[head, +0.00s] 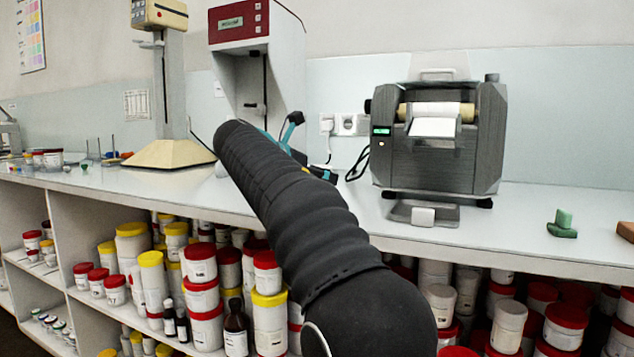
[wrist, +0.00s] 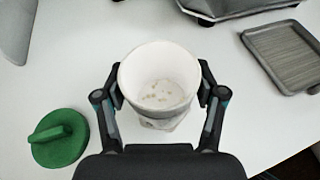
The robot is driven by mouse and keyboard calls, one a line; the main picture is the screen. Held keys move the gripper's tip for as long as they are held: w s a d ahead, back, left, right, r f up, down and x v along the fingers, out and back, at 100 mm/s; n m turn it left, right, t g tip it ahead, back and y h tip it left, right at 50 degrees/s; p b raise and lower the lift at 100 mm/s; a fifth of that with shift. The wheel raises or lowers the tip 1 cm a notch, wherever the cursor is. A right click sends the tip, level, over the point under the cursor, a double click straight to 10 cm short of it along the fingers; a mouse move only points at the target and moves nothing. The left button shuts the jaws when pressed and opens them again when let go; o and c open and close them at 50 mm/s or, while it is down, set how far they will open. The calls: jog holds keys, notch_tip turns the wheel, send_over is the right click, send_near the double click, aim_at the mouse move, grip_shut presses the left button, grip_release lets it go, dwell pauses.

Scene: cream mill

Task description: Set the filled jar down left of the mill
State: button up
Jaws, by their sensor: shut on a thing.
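The filled jar (wrist: 160,82) is a white open tub with white contents and small pale lumps inside. My gripper (wrist: 160,88) is shut on it, one finger on each side. The jar is over the white counter; I cannot tell whether it touches it. The mill appears to be the dark grey machine (head: 385,150) with a pale roller, right of my arm in the head view. Its lower edge shows in the wrist view (wrist: 235,10), beyond and right of the jar. In the head view my arm hides the jar and most of my gripper (head: 287,130).
A green knobbed lid (wrist: 60,138) lies left of the jar. A grey tray (wrist: 283,55) lies to its right, in front of the mill. A red-topped machine (head: 238,25) stands behind my arm. Shelves below hold several tubs.

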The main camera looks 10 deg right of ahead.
jog(key=o, duration=1.1)
jog(key=shift+o, duration=0.2)
jog(key=shift+r, duration=0.15)
jog(key=p+v, duration=0.2)
jog(key=v, duration=1)
